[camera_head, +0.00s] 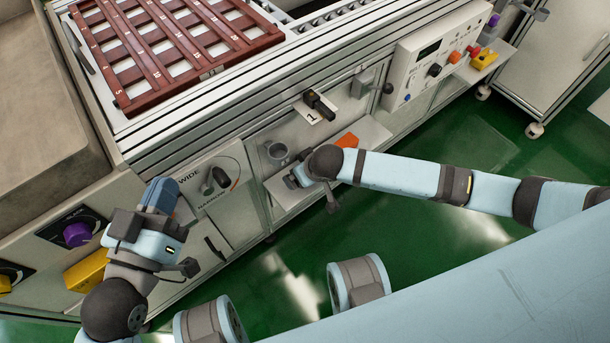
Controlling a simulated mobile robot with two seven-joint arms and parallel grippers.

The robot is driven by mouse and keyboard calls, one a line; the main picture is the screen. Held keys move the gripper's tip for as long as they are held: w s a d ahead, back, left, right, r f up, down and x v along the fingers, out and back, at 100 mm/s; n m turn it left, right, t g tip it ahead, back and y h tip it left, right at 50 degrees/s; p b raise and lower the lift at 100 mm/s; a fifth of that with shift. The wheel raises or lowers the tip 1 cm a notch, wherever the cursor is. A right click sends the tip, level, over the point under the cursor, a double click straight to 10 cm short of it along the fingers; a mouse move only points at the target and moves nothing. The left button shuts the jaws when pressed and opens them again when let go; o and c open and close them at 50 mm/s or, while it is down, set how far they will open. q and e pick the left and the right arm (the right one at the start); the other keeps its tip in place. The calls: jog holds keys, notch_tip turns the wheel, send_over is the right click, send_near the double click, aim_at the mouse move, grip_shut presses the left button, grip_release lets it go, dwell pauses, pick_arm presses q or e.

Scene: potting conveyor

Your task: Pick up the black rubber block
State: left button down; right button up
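I cannot clearly make out a black rubber block. My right gripper (296,178) is over the small white shelf (283,198) on the machine's front, and its wrist hides part of the shelf. Its fingers are too small and covered to tell their opening. My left gripper (163,197) is at the lower left in front of the panel marked WIDE and NARROW (213,181). The gap between its fingers is not clear.
A dark red slatted tray (122,77) lies on top of the machine. A black handle (319,103) sits above the shelf by a label "1". A control box (431,62) with knobs is at the right. A purple knob (77,235) is at the left. Green floor (420,250) is open.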

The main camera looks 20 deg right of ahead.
jog(key=shift+c, duration=0.2)
jog(key=c, duration=0.9)
